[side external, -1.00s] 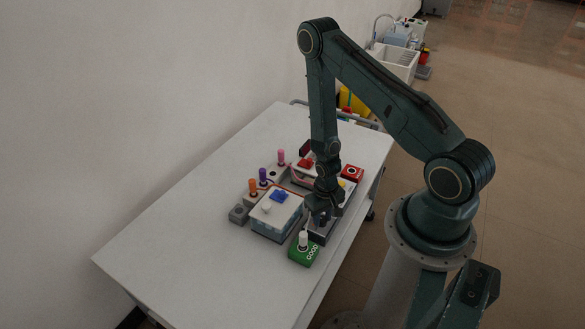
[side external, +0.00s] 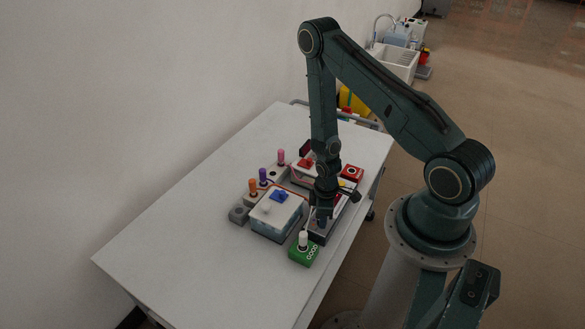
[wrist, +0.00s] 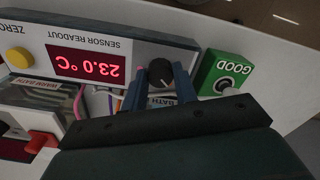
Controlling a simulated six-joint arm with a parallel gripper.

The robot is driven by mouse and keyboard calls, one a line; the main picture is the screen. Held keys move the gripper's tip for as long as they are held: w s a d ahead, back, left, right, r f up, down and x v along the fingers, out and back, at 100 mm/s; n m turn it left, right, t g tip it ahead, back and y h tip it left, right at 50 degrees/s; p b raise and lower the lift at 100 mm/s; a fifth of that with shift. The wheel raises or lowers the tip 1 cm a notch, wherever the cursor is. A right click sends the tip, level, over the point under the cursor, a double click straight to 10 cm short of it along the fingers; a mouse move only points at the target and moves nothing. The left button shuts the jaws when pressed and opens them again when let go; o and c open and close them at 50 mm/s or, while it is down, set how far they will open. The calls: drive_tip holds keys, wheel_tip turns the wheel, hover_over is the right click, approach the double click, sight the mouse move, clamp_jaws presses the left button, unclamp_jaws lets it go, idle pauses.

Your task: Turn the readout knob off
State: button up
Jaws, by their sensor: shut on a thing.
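The sensor readout box (wrist: 186,49) shows in the wrist view, upside down, with a lit red display (wrist: 85,65) reading 23.0 °C. Its black knob (wrist: 160,72) has a pale pointer line and sits at the box's right end. My gripper (wrist: 158,84) is shut on the knob, with one blue finger on each side of it. In the side view my gripper (side external: 323,217) points down over the box (side external: 320,238), and my wrist hides most of the box and the knob.
A green GOOD block (wrist: 222,71) stands close beside the readout box; it also shows in the side view (side external: 303,254). A yellow ZERO button (wrist: 18,57) is on the box. A bath box with a blue piece (side external: 280,196) stands left of my gripper. The table's (side external: 180,240) near left is clear.

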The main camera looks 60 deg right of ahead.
drive_tip(key=n, duration=0.6)
drive_tip(key=shift+n, duration=0.3)
idle(0.4)
drive_tip(key=o, duration=1)
drive_tip(key=shift+c, duration=0.2)
drive_tip(key=shift+r, duration=0.15)
wheel_tip(320, 180, up, 14)
drive_tip(key=shift+f, duration=0.2)
idle(0.4)
